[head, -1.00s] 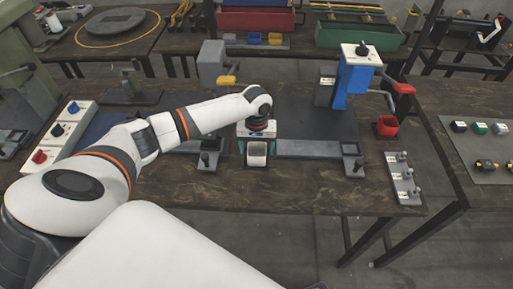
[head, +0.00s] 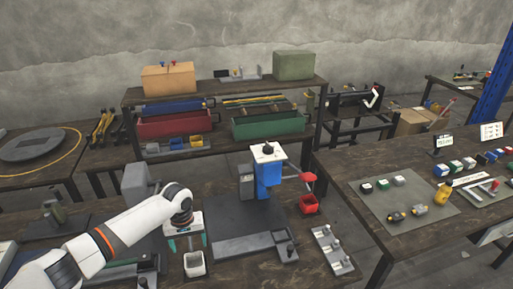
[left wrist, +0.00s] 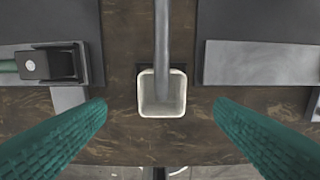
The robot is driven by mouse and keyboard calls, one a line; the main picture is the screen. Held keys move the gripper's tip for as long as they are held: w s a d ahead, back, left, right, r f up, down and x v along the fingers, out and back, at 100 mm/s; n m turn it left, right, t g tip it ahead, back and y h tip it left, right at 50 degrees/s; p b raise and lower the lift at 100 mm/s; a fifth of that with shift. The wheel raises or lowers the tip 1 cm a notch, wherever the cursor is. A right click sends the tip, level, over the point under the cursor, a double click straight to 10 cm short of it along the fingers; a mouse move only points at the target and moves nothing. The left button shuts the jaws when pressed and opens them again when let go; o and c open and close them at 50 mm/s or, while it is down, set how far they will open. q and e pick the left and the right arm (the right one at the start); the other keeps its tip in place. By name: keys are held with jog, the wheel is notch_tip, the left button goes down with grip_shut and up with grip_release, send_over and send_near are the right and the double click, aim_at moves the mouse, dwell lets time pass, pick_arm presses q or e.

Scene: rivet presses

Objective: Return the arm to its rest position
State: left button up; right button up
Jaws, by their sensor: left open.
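My left gripper (head: 188,243) is open, its two green fingers spread and pointing down at the front of the work table (head: 232,270). In the left wrist view, nothing is held between the fingers (left wrist: 160,104). My right gripper is not in view.
A blue press (head: 268,180) with a red-handled lever stands right of my gripper, beside a red bin (head: 308,204). A grey block (head: 137,184) stands at left. A plate with several small knobs (head: 333,250) lies at front right. Shelves and another table lie beyond.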

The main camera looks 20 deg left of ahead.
pick_arm(q)
jog(key=s+d+f+m, duration=0.1)
jog(key=s+d, duration=0.1)
jog(key=d, duration=0.1)
jog(key=s+d+f+m, duration=0.1)
jog(key=s+d+f, duration=0.1)
jog(key=d, duration=0.2)
jog(key=s+d+f+m+h, duration=0.1)
jog(key=s+d+m, duration=0.1)
jog(key=d, duration=0.1)
jog(key=shift+d+f, duration=0.25)
jog(key=s+d+r+m+t+h, duration=0.1)
jog(key=s+d+r+m, duration=0.1)
jog(key=s+d, duration=0.35)
jog(key=s+d+r+m+t, duration=0.1)
jog(key=s+d+m+t, duration=0.15)
jog(key=s, duration=0.55)
jog(key=s+a+r+y, duration=0.2)
jog(key=s+a+r, duration=0.25)
jog(key=s, duration=0.25)
notch_tip(320, 180, down, 32)
jog(key=s+r+g+b, duration=0.1)
jog(key=s+b, duration=0.1)
jog(key=b, duration=0.2)
jog(key=s+a+f+g+b, duration=0.1)
jog(key=s+a+f+b, duration=0.1)
jog(key=s+f, duration=1.3)
notch_tip(320, 180, down, 2)
jog(key=shift+s+f, duration=0.1)
jog(key=shift+s, duration=0.3)
